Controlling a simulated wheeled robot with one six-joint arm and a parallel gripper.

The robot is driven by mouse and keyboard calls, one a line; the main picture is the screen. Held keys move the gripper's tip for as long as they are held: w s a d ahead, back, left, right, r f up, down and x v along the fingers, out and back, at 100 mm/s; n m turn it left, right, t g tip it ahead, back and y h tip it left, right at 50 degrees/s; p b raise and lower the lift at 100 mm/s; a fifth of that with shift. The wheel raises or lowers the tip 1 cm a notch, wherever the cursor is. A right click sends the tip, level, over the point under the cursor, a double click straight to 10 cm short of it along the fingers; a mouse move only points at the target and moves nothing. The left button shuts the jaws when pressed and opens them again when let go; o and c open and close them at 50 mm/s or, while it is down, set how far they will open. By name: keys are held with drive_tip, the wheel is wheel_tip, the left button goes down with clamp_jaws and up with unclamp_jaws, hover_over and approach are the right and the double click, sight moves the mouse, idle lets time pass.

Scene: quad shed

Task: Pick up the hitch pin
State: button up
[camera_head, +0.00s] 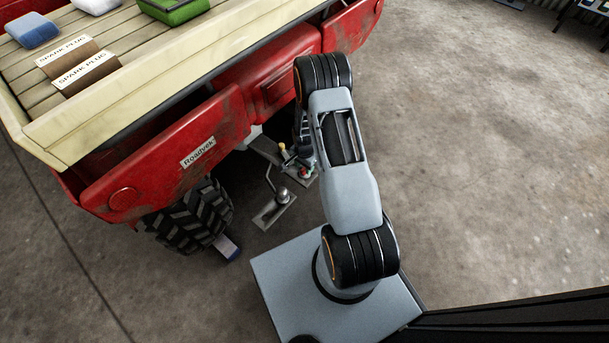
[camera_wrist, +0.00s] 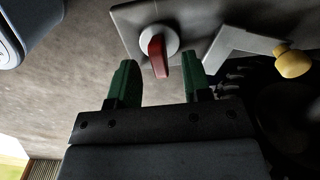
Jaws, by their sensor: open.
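My gripper (camera_wrist: 160,74) shows in the wrist view with two green fingers apart and nothing held. A red handle (camera_wrist: 160,58) on a round pale base (camera_wrist: 157,37) points toward the gap between the fingertips. In the head view my gripper is mostly hidden by my arm.
A yellow-knobbed lever (camera_wrist: 293,63) stands right of the red handle; its knob also shows in the head view (camera_head: 282,147). The red vehicle (camera_head: 160,165) and its tyre (camera_head: 190,220) are close by.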

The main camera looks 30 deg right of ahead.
wheel_tip(320, 180, down, 2)
drive_tip(key=shift+f, duration=0.1)
drive_tip(key=shift+c, duration=0.3)
clamp_jaws()
